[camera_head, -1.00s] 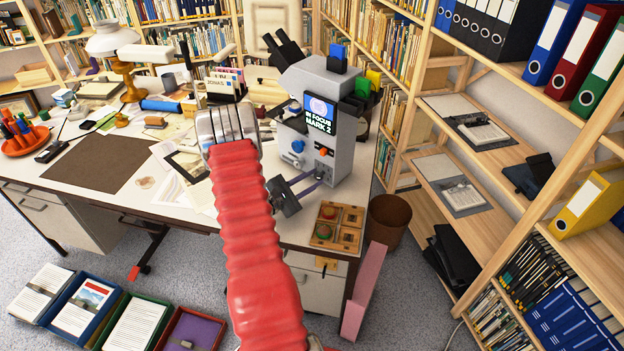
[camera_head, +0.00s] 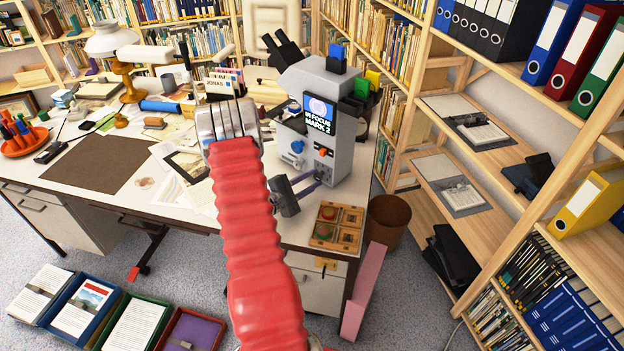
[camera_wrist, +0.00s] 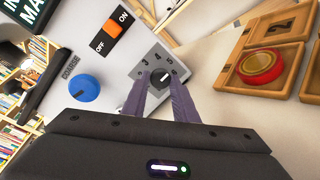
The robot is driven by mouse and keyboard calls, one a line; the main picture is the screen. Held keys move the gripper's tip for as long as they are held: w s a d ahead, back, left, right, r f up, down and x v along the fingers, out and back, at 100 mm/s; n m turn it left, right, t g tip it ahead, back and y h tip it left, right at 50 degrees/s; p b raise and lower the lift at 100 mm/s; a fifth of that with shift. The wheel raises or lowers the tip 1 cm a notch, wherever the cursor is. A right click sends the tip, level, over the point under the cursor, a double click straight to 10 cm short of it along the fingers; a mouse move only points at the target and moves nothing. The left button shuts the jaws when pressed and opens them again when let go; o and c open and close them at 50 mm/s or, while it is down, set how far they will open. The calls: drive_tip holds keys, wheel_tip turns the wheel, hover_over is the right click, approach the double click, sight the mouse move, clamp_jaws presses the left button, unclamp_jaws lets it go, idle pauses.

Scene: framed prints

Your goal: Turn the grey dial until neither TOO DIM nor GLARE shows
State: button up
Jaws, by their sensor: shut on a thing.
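The grey dial (camera_wrist: 161,77) sits on a light grey plate with numbers around it, on the front of the grey machine (camera_head: 343,150). In the wrist view its knob is dark with a white pointer mark. My gripper (camera_wrist: 160,82) has its two purplish fingers on either side of the dial, shut on it. In the head view my gripper (camera_head: 318,178) reaches the lower front of the machine, and the dial is too small to make out. The machine's screen (camera_head: 320,112) reads IN FOCUS MARK 2; neither TOO DIM nor GLARE is visible on it.
A brown bin (camera_head: 388,222) stands beside the desk.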

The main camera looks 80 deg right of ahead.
drive_tip(key=o, duration=1)
drive_tip(key=shift+w, duration=0.1)
drive_tip(key=v, duration=1.3)
drive_tip(key=shift+w+a, duration=0.2)
drive_tip(key=shift+a, duration=0.1)
drive_tip(key=shift+r, duration=0.1)
